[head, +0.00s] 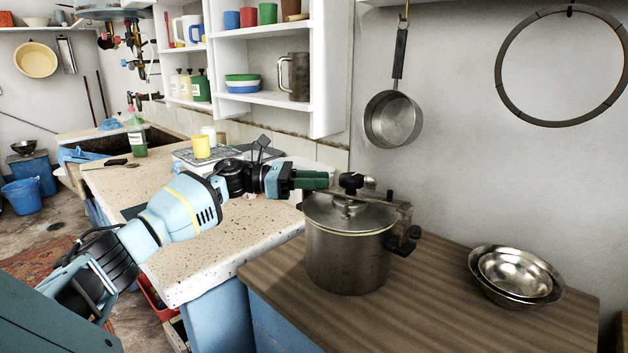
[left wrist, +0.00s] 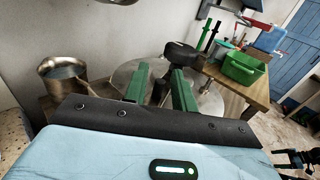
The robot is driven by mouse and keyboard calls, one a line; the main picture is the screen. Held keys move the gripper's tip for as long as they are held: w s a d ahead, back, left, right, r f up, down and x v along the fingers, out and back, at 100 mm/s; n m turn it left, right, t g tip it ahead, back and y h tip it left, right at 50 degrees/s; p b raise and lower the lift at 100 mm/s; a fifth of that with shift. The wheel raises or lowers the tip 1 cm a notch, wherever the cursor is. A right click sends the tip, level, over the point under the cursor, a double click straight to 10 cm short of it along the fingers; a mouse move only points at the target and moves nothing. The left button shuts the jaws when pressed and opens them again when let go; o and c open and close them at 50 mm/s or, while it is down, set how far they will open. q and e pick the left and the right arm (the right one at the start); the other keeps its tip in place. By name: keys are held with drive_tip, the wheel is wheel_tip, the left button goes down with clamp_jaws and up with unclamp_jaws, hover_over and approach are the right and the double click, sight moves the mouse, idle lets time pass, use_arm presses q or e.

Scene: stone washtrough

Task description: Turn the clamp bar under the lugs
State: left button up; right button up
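The steel pot (head: 345,257) stands on the dark wooden top with its lid (head: 345,212) on. A black knob (head: 351,181) rises above the lid; it also shows in the left wrist view (left wrist: 181,56). The metal clamp bar (head: 390,211) runs from under the knob toward the right side of the lid. How its ends sit to the lugs cannot be made out. My left gripper (head: 326,180) is at the lid's left edge, level with the knob. A dark part at that view's right edge may be my right gripper (left wrist: 298,158).
Nested steel bowls (head: 515,274) stand right of the pot. A saucepan (head: 393,118) and a large ring (head: 501,80) hang on the wall. The speckled counter (head: 180,262) lies left. A green bin (left wrist: 244,68) stands beyond the pot in the left wrist view.

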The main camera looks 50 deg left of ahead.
use_arm(q)
drive_tip(key=shift+s+a+f, duration=0.1)
drive_tip(key=shift+s+a, duration=0.15)
drive_tip(key=b+v, duration=0.1)
drive_tip(key=v, duration=0.6)
drive_tip(key=shift+c, duration=0.4)
